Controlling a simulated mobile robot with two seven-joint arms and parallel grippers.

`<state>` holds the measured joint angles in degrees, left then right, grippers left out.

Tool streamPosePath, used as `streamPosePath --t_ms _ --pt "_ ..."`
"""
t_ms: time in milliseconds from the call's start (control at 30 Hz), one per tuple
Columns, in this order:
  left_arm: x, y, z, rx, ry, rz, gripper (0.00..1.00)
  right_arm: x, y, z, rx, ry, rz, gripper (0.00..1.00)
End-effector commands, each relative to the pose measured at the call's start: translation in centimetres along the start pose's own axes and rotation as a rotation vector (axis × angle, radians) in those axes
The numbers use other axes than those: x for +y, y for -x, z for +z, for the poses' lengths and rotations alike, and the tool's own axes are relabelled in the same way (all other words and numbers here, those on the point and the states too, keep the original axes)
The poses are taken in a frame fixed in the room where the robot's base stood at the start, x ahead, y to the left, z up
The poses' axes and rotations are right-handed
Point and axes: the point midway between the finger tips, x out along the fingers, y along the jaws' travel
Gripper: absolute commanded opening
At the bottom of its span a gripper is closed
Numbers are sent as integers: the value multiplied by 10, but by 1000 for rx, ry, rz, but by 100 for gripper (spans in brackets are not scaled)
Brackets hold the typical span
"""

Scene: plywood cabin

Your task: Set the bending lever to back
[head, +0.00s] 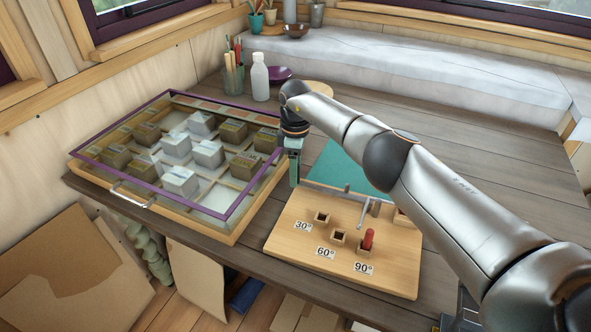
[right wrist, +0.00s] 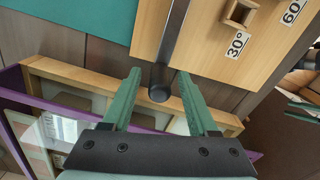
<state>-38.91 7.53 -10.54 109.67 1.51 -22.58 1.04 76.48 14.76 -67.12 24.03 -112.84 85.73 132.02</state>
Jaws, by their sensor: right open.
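The bending lever is a dark bar with a rounded knob (right wrist: 160,93) at its end in the right wrist view; its bar (head: 345,188) lies across the light wooden board (head: 340,285) in the head view. My right gripper (right wrist: 155,95) is open, its two green fingers on either side of the lever's knob, with gaps visible. It also shows at the board's far left corner in the head view (head: 295,168), partly hidden by its own wrist. A red peg (head: 368,238) stands in the 90° socket. The 30° socket (head: 322,217) and 60° socket (head: 338,236) look empty.
A purple-framed glass display case (head: 235,213) with several small boxes stands close left of the board. A teal mat (head: 335,164) lies behind the board. A white bottle (head: 260,78) and a brush holder (head: 233,78) stand farther back.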

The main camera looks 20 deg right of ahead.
Motion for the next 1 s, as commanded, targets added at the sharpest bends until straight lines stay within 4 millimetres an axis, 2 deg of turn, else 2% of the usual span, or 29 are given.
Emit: streamPosePath --t_ms 167,400,600,800,1000 --pt "0 3 -3 0 0 0 50 1 23 0 2 1 4 59" --pt "0 2 -2 0 0 0 50 1 74 0 3 -1 5 59" --pt "0 1 -1 0 0 0 50 1 108 0 2 -1 3 59" --pt "0 0 0 0 0 0 50 0 123 0 1 -2 0 59" --pt "0 1 -1 0 0 0 50 0 125 0 0 -1 0 59"
